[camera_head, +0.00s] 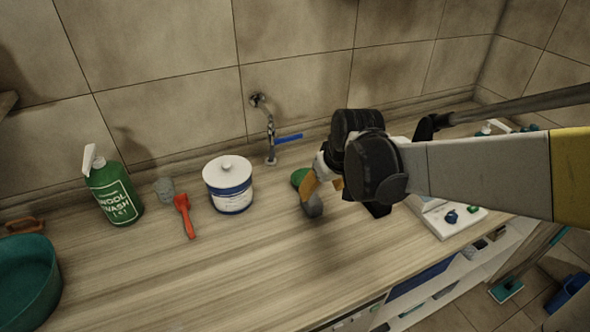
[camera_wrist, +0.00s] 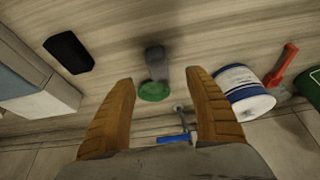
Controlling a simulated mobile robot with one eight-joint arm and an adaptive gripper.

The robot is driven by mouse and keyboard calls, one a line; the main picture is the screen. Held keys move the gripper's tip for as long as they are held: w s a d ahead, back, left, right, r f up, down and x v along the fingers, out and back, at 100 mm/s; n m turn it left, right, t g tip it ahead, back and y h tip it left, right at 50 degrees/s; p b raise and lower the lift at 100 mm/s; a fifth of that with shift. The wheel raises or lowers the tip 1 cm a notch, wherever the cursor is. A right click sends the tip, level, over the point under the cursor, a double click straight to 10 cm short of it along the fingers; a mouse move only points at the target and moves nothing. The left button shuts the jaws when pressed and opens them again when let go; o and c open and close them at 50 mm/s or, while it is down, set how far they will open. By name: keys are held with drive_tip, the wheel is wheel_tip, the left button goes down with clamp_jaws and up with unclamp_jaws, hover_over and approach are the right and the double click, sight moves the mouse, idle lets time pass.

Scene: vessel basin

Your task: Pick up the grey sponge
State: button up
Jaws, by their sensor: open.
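A grey block (camera_wrist: 155,60), which looks like the grey sponge, lies on the wooden counter beside a round green piece (camera_wrist: 154,91). Both show between my fingers in the wrist view. In the head view, the grey block (camera_head: 313,207) is just below my fingers, partly covered, with the green piece (camera_head: 299,178) behind it. My gripper (camera_wrist: 160,76) is open, with its two tan fingers spread on either side and nothing held. In the head view, my gripper (camera_head: 325,187) hangs over this spot; the exact gap to the block is hard to tell.
A white-and-blue tub (camera_head: 230,185), red-handled tool (camera_head: 185,215), small grey item (camera_head: 164,188) and green bottle (camera_head: 113,192) stand to the left. A tap with a blue lever (camera_head: 289,138) is behind. A black item (camera_wrist: 68,52) lies nearby. The front counter is clear.

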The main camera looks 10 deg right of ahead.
sight(314, 200)
drive_tip(key=b+x, duration=0.1)
drive_tip(key=x, duration=0.3)
drive_tip(key=w+b+x, duration=0.1)
drive_tip(key=x, duration=0.3)
drive_tip(key=shift+d+r, duration=0.15)
drive_tip(key=shift+r, duration=0.1)
drive_tip(key=b+x, duration=0.1)
drive_tip(key=x, duration=0.2)
drive_tip(key=b+x, duration=0.2)
drive_tip(key=x, duration=0.1)
drive_tip(key=shift+s+d, duration=0.1)
drive_tip(key=shift+d, duration=0.05)
drive_tip(key=shift+r, duration=0.1)
drive_tip(key=c, duration=0.9)
